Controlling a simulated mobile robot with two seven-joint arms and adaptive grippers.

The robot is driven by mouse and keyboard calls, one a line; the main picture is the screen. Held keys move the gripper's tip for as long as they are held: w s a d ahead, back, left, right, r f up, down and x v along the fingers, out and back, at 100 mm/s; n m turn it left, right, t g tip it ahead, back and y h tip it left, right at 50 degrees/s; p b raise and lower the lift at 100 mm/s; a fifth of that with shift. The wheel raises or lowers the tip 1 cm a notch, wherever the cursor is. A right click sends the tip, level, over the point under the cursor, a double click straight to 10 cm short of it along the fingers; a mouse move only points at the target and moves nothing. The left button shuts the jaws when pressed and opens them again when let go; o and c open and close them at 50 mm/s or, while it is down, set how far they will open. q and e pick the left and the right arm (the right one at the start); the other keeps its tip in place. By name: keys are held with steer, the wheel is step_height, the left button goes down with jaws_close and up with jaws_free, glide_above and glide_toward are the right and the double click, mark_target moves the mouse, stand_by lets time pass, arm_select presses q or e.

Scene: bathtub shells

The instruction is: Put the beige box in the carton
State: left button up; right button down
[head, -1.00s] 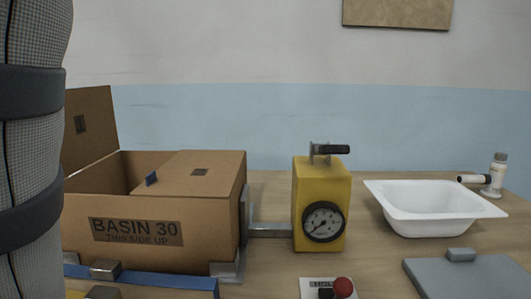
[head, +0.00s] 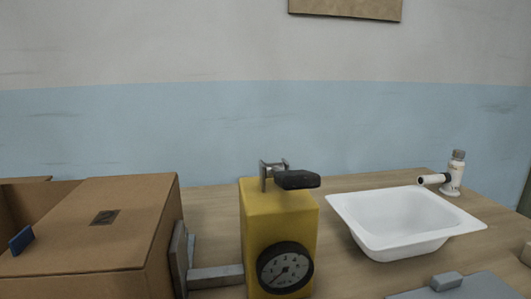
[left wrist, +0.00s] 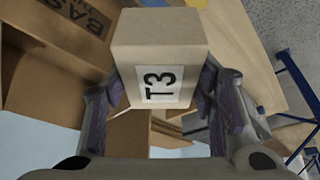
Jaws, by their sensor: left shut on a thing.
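The beige box (left wrist: 160,45) carries a white label reading T3. My left gripper (left wrist: 161,92) is shut on it, with one finger pad on each side. The carton (head: 120,240) is brown cardboard at the lower left of the head view, cut off by the frame. One top flap lies over its near right part and the opening shows at the left. The carton (left wrist: 65,25) also shows at the upper left of the left wrist view, beyond the held box. Neither gripper is in the head view, and my right gripper is in no view.
Farther right are a white basin (head: 405,225) and a small white fitting (head: 450,178). A grey lid-like plate (head: 460,288) lies in front.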

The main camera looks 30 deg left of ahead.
arm_select(q)
steer(key=w+a, duration=1.5)
steer(key=w, duration=0.3)
step_height(320, 180, down, 18)
steer(key=shift+w+a+r, duration=0.1)
steer(key=shift+w, duration=0.05)
steer(key=shift+f, duration=0.2)
steer(key=o, duration=1.4)
steer(key=shift+o, duration=0.2)
steer(key=shift+r, duration=0.1)
steer(key=shift+r, duration=0.4)
steer(key=v, duration=1.1)
steer(key=shift+d+r, duration=0.15)
steer(key=shift+d, duration=0.1)
